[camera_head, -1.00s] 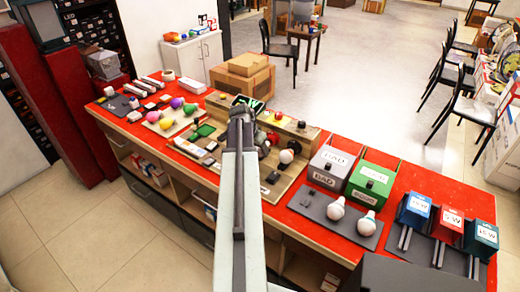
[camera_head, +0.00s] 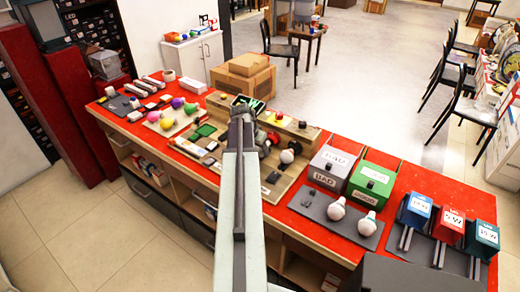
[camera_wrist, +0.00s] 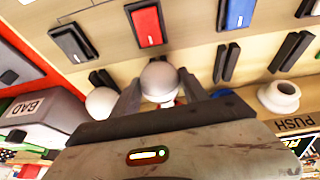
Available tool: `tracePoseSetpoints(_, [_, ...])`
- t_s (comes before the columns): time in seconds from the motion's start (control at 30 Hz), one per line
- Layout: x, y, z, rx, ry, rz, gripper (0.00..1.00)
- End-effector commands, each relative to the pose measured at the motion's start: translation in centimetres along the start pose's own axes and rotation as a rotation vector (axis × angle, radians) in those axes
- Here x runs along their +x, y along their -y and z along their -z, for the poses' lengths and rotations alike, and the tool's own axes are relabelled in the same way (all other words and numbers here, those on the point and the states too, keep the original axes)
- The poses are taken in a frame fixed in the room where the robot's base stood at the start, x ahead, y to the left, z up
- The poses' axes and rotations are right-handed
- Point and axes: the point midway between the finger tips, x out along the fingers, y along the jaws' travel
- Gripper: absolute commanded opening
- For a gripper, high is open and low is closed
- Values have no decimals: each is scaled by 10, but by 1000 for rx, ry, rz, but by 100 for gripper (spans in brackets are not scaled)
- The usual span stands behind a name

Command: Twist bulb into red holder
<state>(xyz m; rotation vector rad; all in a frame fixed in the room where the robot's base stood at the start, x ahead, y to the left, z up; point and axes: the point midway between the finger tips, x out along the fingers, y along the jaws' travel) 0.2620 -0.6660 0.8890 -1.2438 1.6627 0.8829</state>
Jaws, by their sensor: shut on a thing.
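In the wrist view my gripper (camera_wrist: 158,88) is shut on a round white bulb (camera_wrist: 160,76), with one finger on each side of it. A small red part shows just below the bulb, partly hidden by my wrist; I cannot tell if it is the red holder or how the bulb sits against it. In the head view my gripper (camera_head: 243,115) is over the wooden test board (camera_head: 270,192), and my arm hides what it holds. A red piece (camera_head: 273,138) shows just right of the gripper, beside a dark round socket and another white bulb (camera_head: 287,156).
A grey BAD box (camera_head: 328,168) and a green box (camera_head: 372,180) stand right of the board. Two white bulbs lie on a dark mat (camera_head: 345,222) before them. Coloured bulbs (camera_head: 178,103) are at the left. In the wrist view a red switch (camera_wrist: 148,25) is on the panel.

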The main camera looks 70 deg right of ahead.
Motion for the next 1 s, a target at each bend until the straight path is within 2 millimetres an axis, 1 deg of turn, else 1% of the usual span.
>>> tracePoseSetpoints(0.5, [7, 0, 17, 1, 0, 0, 13])
tracePoseSetpoints(1.0, [8, -1, 16, 1, 0, 0, 13])
